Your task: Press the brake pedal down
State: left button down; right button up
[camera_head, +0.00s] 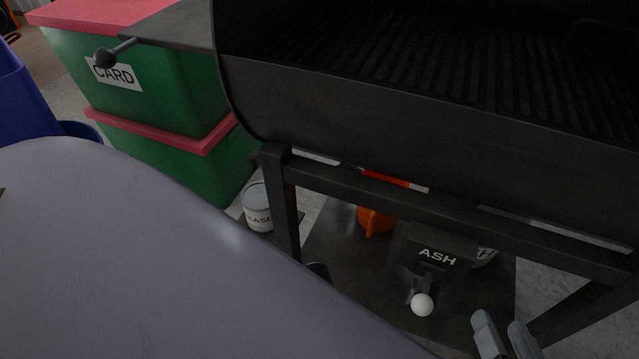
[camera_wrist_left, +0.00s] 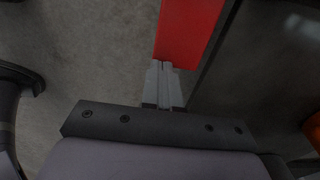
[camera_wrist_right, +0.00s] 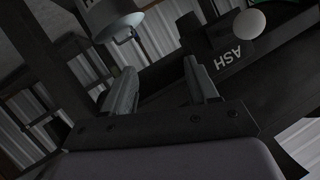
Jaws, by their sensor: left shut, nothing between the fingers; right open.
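I cannot make out a part that is surely the brake pedal. In the left wrist view, a flat red piece (camera_wrist_left: 190,32) lies straight ahead of my left gripper (camera_wrist_left: 164,66). The left fingers are closed together with nothing between them, and their tips meet the red piece's near edge in the picture; I cannot tell if they touch. My left gripper is not visible in the head view. My right gripper (camera_head: 505,326) is at the lower right of the head view, with its fingers apart and empty; it also shows in the right wrist view (camera_wrist_right: 160,75).
A black grill (camera_head: 420,120) on legs fills the upper right. Green CARD bins (camera_head: 150,95) stand at the left.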

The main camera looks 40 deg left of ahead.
pick_arm(q)
jog(key=shift+f, duration=0.25)
pick_arm(e)
jog(key=shift+s, duration=0.1)
jog(key=shift+d, duration=0.1)
pick_arm(q)
jog(key=shift+r, duration=0.1)
jog(key=shift+r+p, duration=0.35)
notch_tip(320, 180, up, 7)
jog(key=p, duration=0.4)
jog(key=shift+a, duration=0.2)
pick_arm(e)
jog(key=d, duration=0.1)
jog(key=d+h, duration=0.1)
jog(key=s+d+h, duration=0.1)
jog(key=shift+r+n, duration=0.3)
jog(key=shift+r, duration=0.05)
pick_arm(q)
jog(key=shift+f, duration=0.1)
